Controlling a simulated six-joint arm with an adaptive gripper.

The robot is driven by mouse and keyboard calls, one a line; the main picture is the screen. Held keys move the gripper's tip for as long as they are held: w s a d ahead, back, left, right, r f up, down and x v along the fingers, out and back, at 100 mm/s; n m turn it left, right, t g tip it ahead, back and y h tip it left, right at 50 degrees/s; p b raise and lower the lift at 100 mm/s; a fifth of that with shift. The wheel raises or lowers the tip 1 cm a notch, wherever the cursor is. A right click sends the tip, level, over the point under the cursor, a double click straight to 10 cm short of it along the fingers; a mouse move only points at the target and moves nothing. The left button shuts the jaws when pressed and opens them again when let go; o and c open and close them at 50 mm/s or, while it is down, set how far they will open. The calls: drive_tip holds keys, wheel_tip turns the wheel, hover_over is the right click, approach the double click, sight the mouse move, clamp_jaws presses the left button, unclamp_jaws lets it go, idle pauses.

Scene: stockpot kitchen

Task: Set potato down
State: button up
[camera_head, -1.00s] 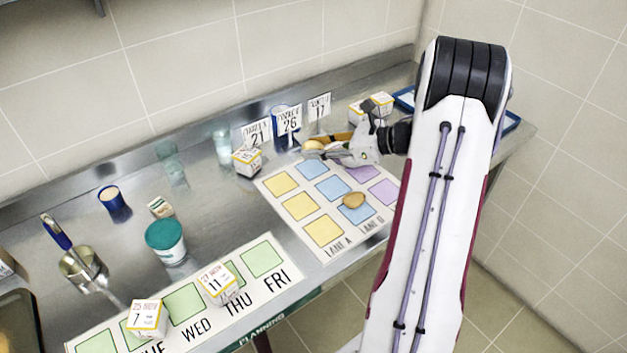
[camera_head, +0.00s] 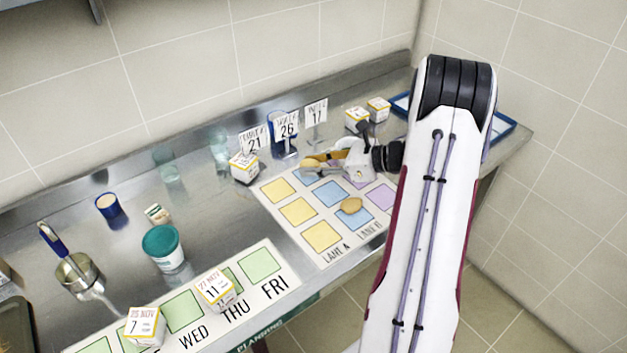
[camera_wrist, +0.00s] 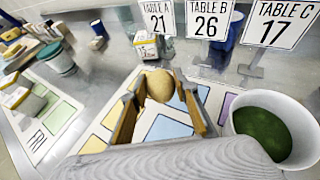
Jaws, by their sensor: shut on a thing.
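A potato (camera_wrist: 160,85) is held between the brown fingers of my gripper (camera_wrist: 158,100) in the wrist view. In the head view the held potato (camera_head: 312,163) shows at the tip of my gripper (camera_head: 320,167), over the back part of the lane mat (camera_head: 287,228). The mat has yellow, blue and purple squares. I cannot tell whether the potato touches the mat. A second potato (camera_head: 351,205) lies on a blue square nearer the front. My gripper hides part of the back blue and purple squares.
Table signs 21 (camera_head: 253,139), 26 (camera_head: 286,127) and 17 (camera_head: 316,112) stand behind the mat. A white box (camera_head: 244,167) stands left of them. A white cup with green inside (camera_wrist: 268,132) is close at right in the wrist view. A teal-lidded tub (camera_head: 163,247) stands left.

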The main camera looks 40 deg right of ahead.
sight(314, 187)
drive_tip(key=shift+f, duration=0.9)
drive_tip(key=shift+f, duration=1.85)
drive_tip(key=shift+f, duration=0.2)
drive_tip(key=o, duration=1.1)
drive_tip(key=shift+r, duration=0.2)
drive_tip(key=v, duration=1.2)
